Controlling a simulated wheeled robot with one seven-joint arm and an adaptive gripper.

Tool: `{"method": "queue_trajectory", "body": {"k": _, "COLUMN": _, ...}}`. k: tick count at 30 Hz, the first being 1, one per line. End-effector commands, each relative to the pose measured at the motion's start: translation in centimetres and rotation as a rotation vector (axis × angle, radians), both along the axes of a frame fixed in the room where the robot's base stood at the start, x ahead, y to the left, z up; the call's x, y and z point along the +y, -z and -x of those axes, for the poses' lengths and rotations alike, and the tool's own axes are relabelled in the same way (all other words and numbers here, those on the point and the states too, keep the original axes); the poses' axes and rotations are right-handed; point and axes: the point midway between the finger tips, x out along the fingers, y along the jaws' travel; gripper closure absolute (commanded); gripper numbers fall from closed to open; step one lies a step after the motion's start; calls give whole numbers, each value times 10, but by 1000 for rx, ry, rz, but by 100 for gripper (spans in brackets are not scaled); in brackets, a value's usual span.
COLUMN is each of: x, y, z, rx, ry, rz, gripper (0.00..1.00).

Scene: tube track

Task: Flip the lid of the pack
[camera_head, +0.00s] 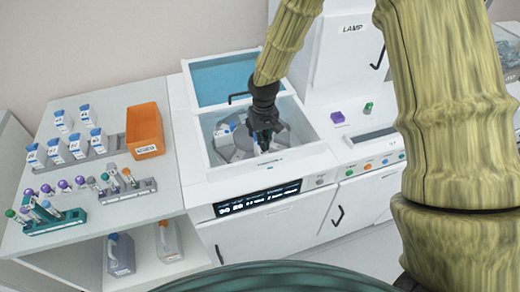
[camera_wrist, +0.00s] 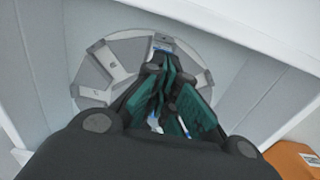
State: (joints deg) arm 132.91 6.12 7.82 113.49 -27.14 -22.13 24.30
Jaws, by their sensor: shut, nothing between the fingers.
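My gripper (camera_head: 264,138) points down into the open well of the white machine, above the round grey carousel (camera_head: 240,152). In the wrist view, my gripper's teal fingers (camera_wrist: 168,62) are closed together with nothing between them. A pale block with blue on it (camera_head: 224,128), which looks like the pack, sits on the carousel just left of my gripper.
The well's walls (camera_head: 302,140) surround my gripper closely. A blue panel (camera_head: 225,78) and a black handle (camera_head: 238,97) are behind it. An orange bin (camera_head: 144,127), white bottles (camera_head: 76,146) and tube racks (camera_head: 55,220) stand on the left bench. A purple block (camera_head: 337,117) lies right.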

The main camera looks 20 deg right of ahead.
Motion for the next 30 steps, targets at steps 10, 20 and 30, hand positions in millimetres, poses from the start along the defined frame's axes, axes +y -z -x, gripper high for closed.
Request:
{"method": "queue_trajectory", "body": {"k": 10, "x": 0, "y": -18, "z": 0, "rx": 0, "ry": 1, "rz": 0, "gripper": 100}}
{"method": "queue_trajectory", "body": {"k": 20, "x": 0, "y": -25, "z": 0, "rx": 0, "ry": 1, "rz": 0, "gripper": 100}}
{"method": "queue_trajectory", "body": {"k": 30, "x": 0, "y": -25, "z": -4, "rx": 0, "ry": 0, "rz": 0, "gripper": 100}}
